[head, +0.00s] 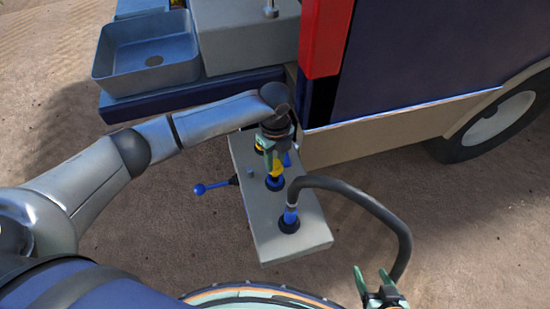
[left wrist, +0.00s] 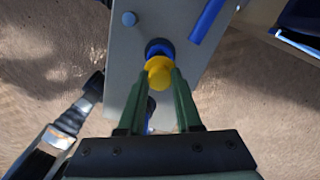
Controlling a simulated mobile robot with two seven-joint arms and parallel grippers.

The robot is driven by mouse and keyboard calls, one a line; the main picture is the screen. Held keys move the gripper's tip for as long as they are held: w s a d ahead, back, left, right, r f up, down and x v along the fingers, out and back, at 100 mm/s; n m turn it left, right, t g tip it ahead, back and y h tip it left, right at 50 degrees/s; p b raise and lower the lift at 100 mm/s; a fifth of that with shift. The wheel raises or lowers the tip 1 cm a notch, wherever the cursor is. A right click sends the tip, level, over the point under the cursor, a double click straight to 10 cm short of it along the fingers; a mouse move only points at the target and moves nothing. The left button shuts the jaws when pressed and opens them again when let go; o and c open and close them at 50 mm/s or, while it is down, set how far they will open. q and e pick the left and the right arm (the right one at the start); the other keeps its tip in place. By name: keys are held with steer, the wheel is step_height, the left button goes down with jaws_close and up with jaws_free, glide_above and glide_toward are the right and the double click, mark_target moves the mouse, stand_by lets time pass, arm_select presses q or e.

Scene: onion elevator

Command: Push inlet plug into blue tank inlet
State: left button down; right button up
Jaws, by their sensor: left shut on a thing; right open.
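The inlet plug (left wrist: 158,73) has a yellow knob, and my left gripper (left wrist: 160,82) is shut on it, with a green finger on each side. In the head view, the yellow plug (head: 275,169) shows below my left gripper (head: 270,152). The blue inlet (head: 274,184) is a blue and black ring on top of a grey tank (head: 258,214). In the left wrist view, the plug overlaps the blue inlet (left wrist: 158,48); how deep it sits cannot be told. My right gripper (head: 378,286) is open at the lower right, apart from the tank.
A blue-handled lever (head: 214,186) sticks out left of the tank. A vehicle with a grey sink (head: 112,74) stands behind.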

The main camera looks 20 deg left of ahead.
arm_select(q)
steer(key=shift+f, duration=0.15)
steer(key=shift+f, duration=0.45)
steer(key=shift+f, duration=1.45)
stand_by(0.8)
steer(key=c, duration=0.5)
jaws_free()
step_height(320, 180, up, 12)
steer(key=shift+r+p, duration=0.25)
steer(key=shift+p, duration=0.25)
